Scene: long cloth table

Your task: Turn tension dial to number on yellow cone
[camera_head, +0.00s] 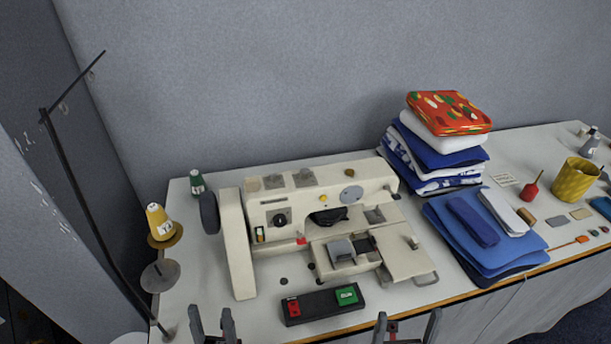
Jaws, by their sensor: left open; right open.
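The yellow cone (155,217) stands on a round disc of the thread stand at the left. It bears a pale label whose number is too small to read. The cream sewing machine (318,200) stands on the table. A black round dial (280,219) on a square plate is on its front at the left; it looks like the tension dial, and its setting cannot be read. My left gripper (214,322) is open at the bottom edge, in front of the machine's left end. My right gripper (407,326) is open at the bottom edge, further right. Both are apart from the dial.
A black switch box (322,308) with red and green buttons lies in front of the machine. A dark handwheel (209,212) is at its left end. The thread stand's pole (85,205) rises at the left. Folded cloths (440,150) and a yellow cup (575,180) are at the right.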

